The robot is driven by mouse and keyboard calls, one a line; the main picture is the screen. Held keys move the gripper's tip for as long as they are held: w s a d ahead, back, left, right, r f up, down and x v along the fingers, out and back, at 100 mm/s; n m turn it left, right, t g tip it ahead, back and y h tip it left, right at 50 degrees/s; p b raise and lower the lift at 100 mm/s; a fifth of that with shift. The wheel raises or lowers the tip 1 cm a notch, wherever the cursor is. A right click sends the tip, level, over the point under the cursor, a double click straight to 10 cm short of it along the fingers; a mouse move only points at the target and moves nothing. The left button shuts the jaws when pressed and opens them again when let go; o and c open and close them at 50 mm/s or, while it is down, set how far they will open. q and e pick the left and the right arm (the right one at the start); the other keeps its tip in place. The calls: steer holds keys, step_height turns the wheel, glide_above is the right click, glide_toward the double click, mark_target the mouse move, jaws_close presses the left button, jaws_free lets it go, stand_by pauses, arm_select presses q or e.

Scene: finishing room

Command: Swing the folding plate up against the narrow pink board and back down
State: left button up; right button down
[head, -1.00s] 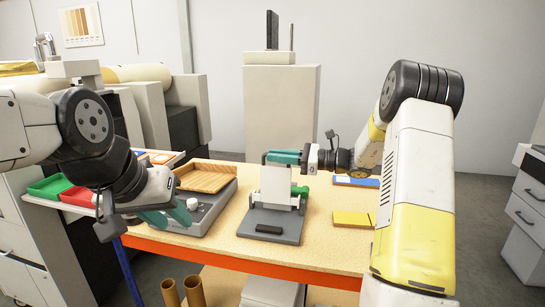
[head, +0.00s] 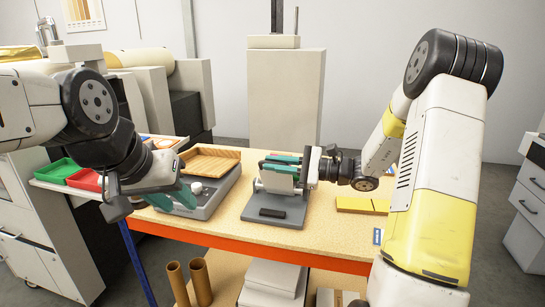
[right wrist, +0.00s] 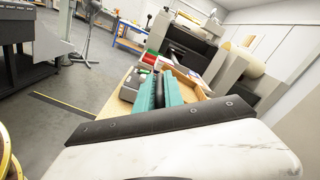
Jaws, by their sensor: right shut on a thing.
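The folding plate (head: 277,182) is a white panel on a grey base (head: 281,217); it looks tilted and foreshortened in the head view. A black block (head: 272,213) lies on the front of the base. My right gripper (head: 283,163) is shut at the plate's upper edge, its teal fingers pointing left. The fingers also show in the right wrist view (right wrist: 165,93), where the plate is not clearly visible. My left gripper (head: 180,203) is apart from the plate, to its left, with teal fingers open and empty.
A grey device with a knob (head: 197,187) stands left of the base, with a wooden tray (head: 210,160) behind it. Green (head: 62,169) and red (head: 86,179) bins are at the left. A yellow block (head: 357,204) lies to the right. The front table strip is clear.

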steer(key=shift+s+f, duration=0.3)
steer(key=shift+f, duration=0.05)
steer(key=c, duration=1.5)
jaws_free()
steer(key=shift+v, duration=3.85)
